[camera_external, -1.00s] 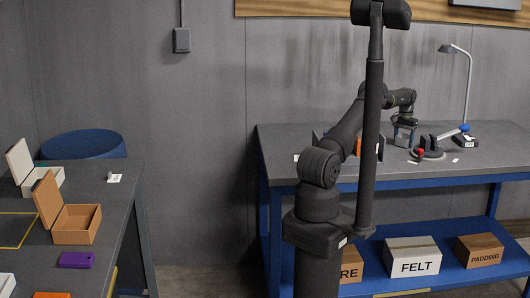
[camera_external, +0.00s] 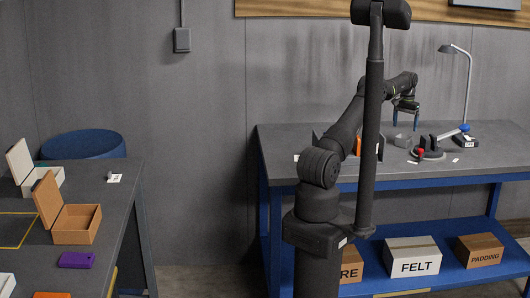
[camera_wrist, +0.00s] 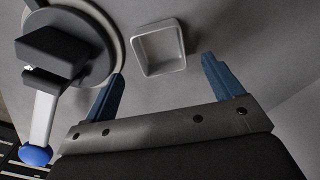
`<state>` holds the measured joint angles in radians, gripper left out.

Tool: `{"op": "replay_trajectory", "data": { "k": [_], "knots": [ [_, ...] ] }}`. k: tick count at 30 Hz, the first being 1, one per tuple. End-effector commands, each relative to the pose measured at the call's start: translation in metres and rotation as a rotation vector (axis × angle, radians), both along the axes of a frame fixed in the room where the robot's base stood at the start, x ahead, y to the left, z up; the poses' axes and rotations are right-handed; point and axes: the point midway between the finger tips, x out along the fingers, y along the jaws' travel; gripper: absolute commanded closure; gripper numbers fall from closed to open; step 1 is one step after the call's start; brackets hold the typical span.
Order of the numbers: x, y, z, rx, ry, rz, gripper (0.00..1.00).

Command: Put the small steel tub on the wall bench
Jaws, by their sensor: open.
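The small steel tub (camera_external: 402,140) stands on the grey top of the wall bench (camera_external: 283,150), left of a black stand-like device. In the wrist view the tub (camera_wrist: 147,68) is a square, open-topped metal cup, apparently empty. My gripper (camera_external: 406,118) is above the tub, apart from it.
The black device (camera_external: 428,152) with a red knob and blue-ended lever is close to the tub. A lamp (camera_external: 467,85) stands behind it. Labelled boxes (camera_external: 412,257) sit on the bench's lower shelf. A left table holds an open brown box (camera_external: 77,231) and a purple item (camera_external: 77,260).

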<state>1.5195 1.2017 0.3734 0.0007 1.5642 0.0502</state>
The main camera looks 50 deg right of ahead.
Motion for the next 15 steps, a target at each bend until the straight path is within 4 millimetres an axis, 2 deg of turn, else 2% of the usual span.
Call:
{"op": "replay_trajectory", "data": {
  "k": [3, 7, 15],
  "knots": [
    [0.0, 0.0, 0.021, -0.002, 0.0, 0.0, 0.15],
    [0.0, 0.0, 0.036, 0.0, 0.0, 0.0, 0.15],
    [0.0, 0.0, 0.043, 0.002, 0.0, 0.0, 0.67]
  ]
}}
